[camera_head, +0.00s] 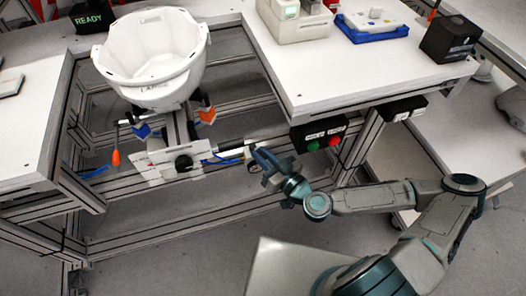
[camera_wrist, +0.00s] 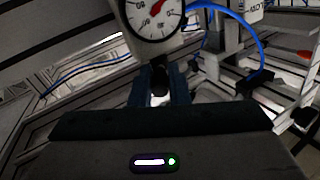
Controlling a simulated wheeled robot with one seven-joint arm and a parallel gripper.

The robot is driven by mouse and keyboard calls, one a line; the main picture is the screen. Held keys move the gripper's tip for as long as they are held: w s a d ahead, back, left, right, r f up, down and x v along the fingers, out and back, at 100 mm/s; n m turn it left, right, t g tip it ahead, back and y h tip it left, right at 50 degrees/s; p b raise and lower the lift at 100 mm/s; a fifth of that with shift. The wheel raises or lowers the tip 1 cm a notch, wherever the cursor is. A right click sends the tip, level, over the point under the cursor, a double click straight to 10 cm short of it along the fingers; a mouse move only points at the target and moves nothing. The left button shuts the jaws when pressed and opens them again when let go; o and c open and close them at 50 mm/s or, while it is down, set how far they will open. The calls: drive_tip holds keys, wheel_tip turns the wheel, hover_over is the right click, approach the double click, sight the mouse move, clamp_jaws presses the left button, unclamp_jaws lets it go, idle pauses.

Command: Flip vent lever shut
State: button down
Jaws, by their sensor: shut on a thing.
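My gripper (camera_head: 262,165) is in front of the fixture, low between the white worktops in the head view. In the wrist view my gripper (camera_wrist: 160,92) has its two fingers closed around a small dark piece, which I take as the vent lever (camera_wrist: 160,78). It sits just below a round white pressure gauge (camera_wrist: 153,16). The fingers hide most of the lever, so its angle cannot be told. In the head view my gripper covers it.
A blue hose (camera_wrist: 250,38) curves right of the gauge. Orange (camera_head: 207,115) and blue (camera_head: 142,131) pieces flank the fixture. A box with green and red buttons (camera_head: 322,137) hangs under the right worktop (camera_head: 330,72). Metal frame bars surround the gripper.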

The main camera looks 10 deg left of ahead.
idle(0.4)
drive_tip(key=c, duration=1.4)
unclamp_jaws()
drive_tip(key=shift+a, duration=0.1)
